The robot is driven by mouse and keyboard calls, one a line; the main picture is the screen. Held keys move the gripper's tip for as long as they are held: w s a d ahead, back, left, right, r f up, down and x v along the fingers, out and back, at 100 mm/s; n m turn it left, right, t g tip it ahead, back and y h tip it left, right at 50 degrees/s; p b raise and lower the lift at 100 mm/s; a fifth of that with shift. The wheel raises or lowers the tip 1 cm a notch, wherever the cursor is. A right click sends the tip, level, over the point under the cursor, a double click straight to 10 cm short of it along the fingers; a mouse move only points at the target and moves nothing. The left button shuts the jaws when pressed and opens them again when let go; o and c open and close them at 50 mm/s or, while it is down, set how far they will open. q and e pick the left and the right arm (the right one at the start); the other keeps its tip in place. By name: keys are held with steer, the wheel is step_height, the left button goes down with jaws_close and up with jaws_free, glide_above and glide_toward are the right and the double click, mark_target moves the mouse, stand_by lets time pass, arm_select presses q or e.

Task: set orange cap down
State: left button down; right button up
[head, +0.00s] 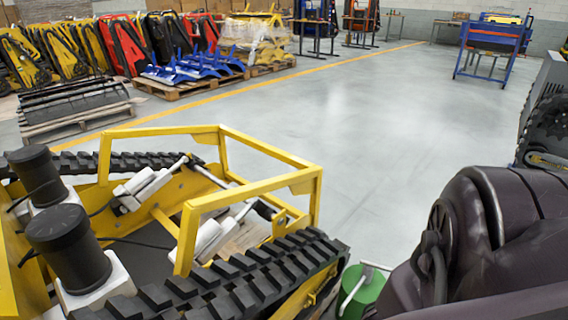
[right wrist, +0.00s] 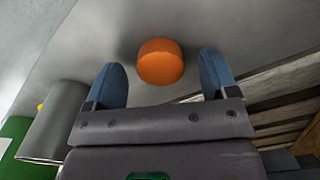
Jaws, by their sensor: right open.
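The orange cap (right wrist: 160,62) is a short round piece in the right wrist view, against a grey surface that looks like the floor. My right gripper (right wrist: 163,72) is open. Its two blue fingers stand apart on either side of the cap, with a visible gap on both sides. I cannot tell whether the cap fully rests on the surface. In the head view the cap and the right gripper are hidden, and my dark right arm fills the lower right. My left gripper is in neither view.
A yellow tracked carrier (head: 254,187) stands close at the left. A green container (head: 365,296) is beside its track. A grey cylinder (right wrist: 55,120) is left of the right gripper, wooden slats (right wrist: 285,95) right. Loaded pallets (head: 185,88) line the back left. The middle floor is clear.

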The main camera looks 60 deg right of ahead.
steer(key=shift+w+r+p, duration=0.15)
steer(key=shift+r+p, duration=0.25)
steer(key=shift+r, duration=0.15)
arm_select(q)
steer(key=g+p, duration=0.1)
steer(key=p, duration=0.1)
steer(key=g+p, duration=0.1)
steer(key=p, duration=0.2)
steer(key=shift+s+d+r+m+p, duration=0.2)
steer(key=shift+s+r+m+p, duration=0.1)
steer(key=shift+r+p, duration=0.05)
arm_select(e)
step_height(320, 180, up, 11)
steer(key=shift+s+r, duration=0.15)
steer(key=shift+s, duration=0.05)
